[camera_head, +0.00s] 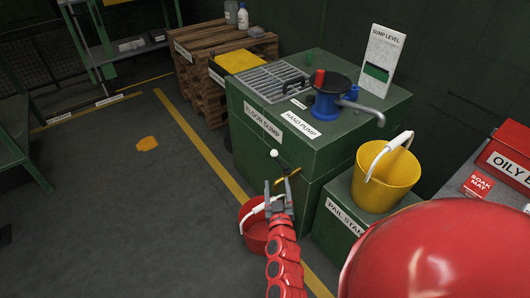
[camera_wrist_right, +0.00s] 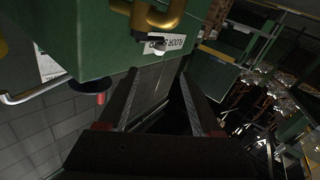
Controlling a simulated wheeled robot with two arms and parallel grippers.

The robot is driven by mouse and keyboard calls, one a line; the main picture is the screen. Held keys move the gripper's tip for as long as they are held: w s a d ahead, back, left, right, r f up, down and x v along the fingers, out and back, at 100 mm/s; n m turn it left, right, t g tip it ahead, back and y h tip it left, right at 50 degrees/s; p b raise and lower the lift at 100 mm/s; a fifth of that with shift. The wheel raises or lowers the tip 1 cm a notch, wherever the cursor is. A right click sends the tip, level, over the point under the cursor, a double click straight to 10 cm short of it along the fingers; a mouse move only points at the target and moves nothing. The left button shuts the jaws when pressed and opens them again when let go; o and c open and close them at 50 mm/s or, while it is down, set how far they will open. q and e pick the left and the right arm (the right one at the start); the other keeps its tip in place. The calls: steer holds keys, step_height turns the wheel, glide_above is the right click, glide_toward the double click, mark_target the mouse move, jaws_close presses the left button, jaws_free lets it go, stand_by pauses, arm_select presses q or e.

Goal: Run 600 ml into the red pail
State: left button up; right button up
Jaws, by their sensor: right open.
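The red pail (camera_head: 255,236) sits on the floor at the front of the green floor sump cabinet (camera_head: 300,161), its white handle partly behind my right gripper. My right gripper (camera_head: 278,184) is open and empty, above the pail in the picture and near a brass fitting (camera_head: 288,175) and a white knob (camera_head: 274,153) on the cabinet's front. In the wrist view the open fingers (camera_wrist_right: 158,82) point towards the cabinet, with the brass fitting (camera_wrist_right: 155,16) beyond them. The blue hand pump (camera_head: 328,102) with a red grip stands on top. Inside of the red pail is mostly hidden.
A yellow pail (camera_head: 390,178) stands on the green pail stand (camera_head: 343,205) to the right. A sump level board (camera_head: 382,52) stands behind the pump. An orange spill (camera_head: 147,144) lies on open floor at left. A red oily bin (camera_head: 508,156) is at far right.

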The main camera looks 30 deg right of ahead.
mark_target(274, 156)
steer(key=b+x, duration=0.2)
steer(key=x, duration=1.3)
steer(key=shift+d+b, duration=0.1)
steer(key=shift+b, duration=0.3)
steer(key=shift+c, duration=0.3)
jaws_close()
